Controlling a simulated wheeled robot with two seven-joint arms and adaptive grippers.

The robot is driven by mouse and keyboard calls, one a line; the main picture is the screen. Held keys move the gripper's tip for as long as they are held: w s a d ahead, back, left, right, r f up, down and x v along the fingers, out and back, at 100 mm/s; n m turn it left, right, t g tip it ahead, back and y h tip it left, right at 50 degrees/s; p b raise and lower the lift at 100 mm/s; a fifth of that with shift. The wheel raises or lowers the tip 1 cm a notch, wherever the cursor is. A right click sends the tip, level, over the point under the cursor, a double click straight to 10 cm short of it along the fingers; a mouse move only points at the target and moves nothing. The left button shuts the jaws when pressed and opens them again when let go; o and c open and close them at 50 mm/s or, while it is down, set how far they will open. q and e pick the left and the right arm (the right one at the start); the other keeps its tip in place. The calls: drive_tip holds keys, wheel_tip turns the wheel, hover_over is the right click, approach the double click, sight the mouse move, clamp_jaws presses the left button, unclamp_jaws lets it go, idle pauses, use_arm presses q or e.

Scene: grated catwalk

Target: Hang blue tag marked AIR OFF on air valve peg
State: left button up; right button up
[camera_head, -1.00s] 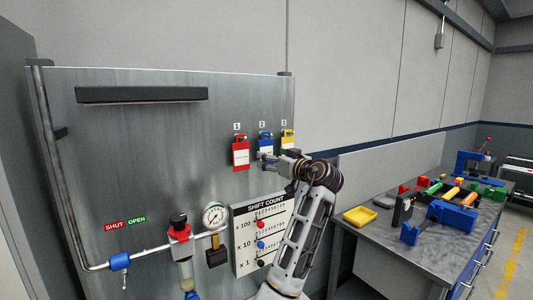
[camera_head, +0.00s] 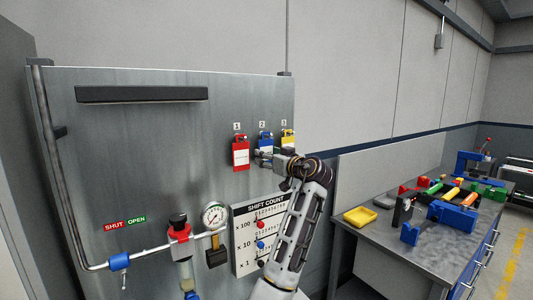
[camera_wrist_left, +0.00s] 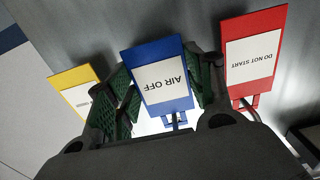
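The blue tag (camera_head: 265,142) hangs under number 2 on the panel, between a red tag (camera_head: 240,153) and a yellow tag (camera_head: 288,139). In the left wrist view the blue tag (camera_wrist_left: 162,80) reads AIR OFF, upside down. My left gripper (camera_head: 264,158) is at the blue tag's lower part. Its green-padded fingers (camera_wrist_left: 165,95) stand apart on either side of the tag; whether they touch it I cannot tell. A blue valve (camera_head: 120,262) sits on the pipe at lower left, below a SHUT/OPEN label (camera_head: 125,223). I cannot make out a peg there. My right gripper is not in view.
A dark bar (camera_head: 140,94) crosses the upper panel. A workbench (camera_head: 375,240) with a yellow tray (camera_head: 360,216) stands right. The panel's middle is clear.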

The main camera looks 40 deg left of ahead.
use_arm(q)
drive_tip(key=shift+r, duration=0.25)
drive_tip(key=shift+c, duration=0.5)
drive_tip(key=shift+r, duration=0.15)
drive_tip(key=shift+b+v, duration=0.35)
drive_tip(key=shift+v, duration=0.45)
idle(0.4)
drive_tip(key=shift+s+d+r, duration=0.1)
drive_tip(key=shift+d+r, duration=0.05)
drive_tip(key=shift+d, duration=0.15)
idle(0.5)
drive_tip(key=shift+s+d+r, duration=0.2)
drive_tip(key=shift+d, duration=0.25)
drive_tip(key=shift+s+d+r, duration=0.1)
drive_tip(key=shift+d, duration=0.1)
idle(0.4)
drive_tip(key=shift+s+d, duration=0.2)
drive_tip(key=shift+d, duration=0.35)
idle(0.4)
drive_tip(key=shift+b+v, duration=0.6)
drive_tip(key=shift+v, duration=0.8)
drive_tip(key=shift+s+d, duration=0.15)
drive_tip(key=shift+d, duration=0.1)
idle(0.5)
